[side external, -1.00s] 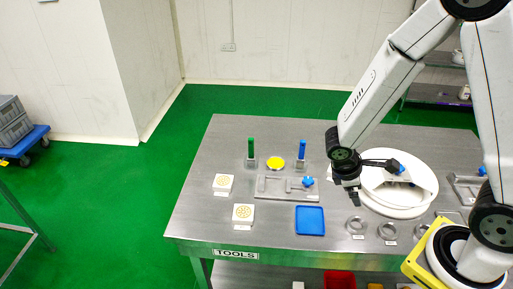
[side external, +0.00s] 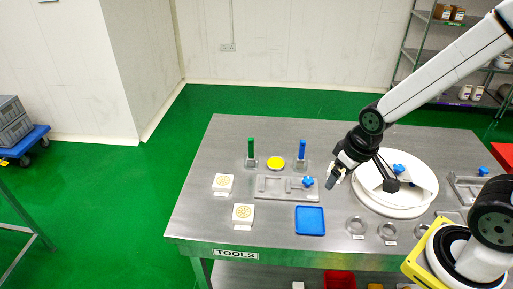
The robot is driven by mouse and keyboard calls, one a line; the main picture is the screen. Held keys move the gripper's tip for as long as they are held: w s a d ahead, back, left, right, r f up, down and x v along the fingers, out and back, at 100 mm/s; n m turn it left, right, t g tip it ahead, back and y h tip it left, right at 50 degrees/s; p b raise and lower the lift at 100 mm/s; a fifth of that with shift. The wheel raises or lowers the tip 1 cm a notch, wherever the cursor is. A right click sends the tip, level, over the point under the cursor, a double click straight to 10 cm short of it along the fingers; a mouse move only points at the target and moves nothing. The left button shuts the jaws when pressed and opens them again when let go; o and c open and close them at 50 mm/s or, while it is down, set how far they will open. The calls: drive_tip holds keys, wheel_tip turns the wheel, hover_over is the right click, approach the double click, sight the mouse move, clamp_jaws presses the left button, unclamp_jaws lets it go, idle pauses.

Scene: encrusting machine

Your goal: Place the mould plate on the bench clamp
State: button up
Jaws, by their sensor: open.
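Two white square plates with a yellow round pattern lie on the left of the steel bench, an upper one (side external: 223,183) and a lower one (side external: 243,212). I cannot tell from their small labels which is the mould plate. A grey clamp fixture (side external: 270,187) with a blue knob (side external: 308,182) lies mid-bench and appears empty. My gripper (side external: 332,182) is open and empty, above the bench just right of the middle fixture, pointing down-left.
A white round turntable (side external: 412,205) stands right of my gripper. Green (side external: 251,148) and blue (side external: 302,150) upright pegs and a yellow disc (side external: 276,163) are behind the middle fixture. A blue tray (side external: 310,221) and metal rings (side external: 356,226) lie in front.

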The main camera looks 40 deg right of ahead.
drive_tip(key=m+g, duration=0.3)
drive_tip(key=m, duration=1)
approach(331, 165)
drive_tip(key=s, duration=0.1)
drive_tip(key=s+f, duration=0.1)
drive_tip(key=s, duration=0.1)
drive_tip(key=shift+d+f, duration=0.15)
drive_tip(key=shift+f, duration=0.05)
drive_tip(key=shift+w+d+f+m, duration=0.1)
drive_tip(key=shift+d+m, duration=0.05)
drive_tip(key=shift+m, duration=0.15)
drive_tip(key=shift+f, duration=1.3)
drive_tip(key=shift+f, duration=0.1)
drive_tip(key=shift+f, duration=2.45)
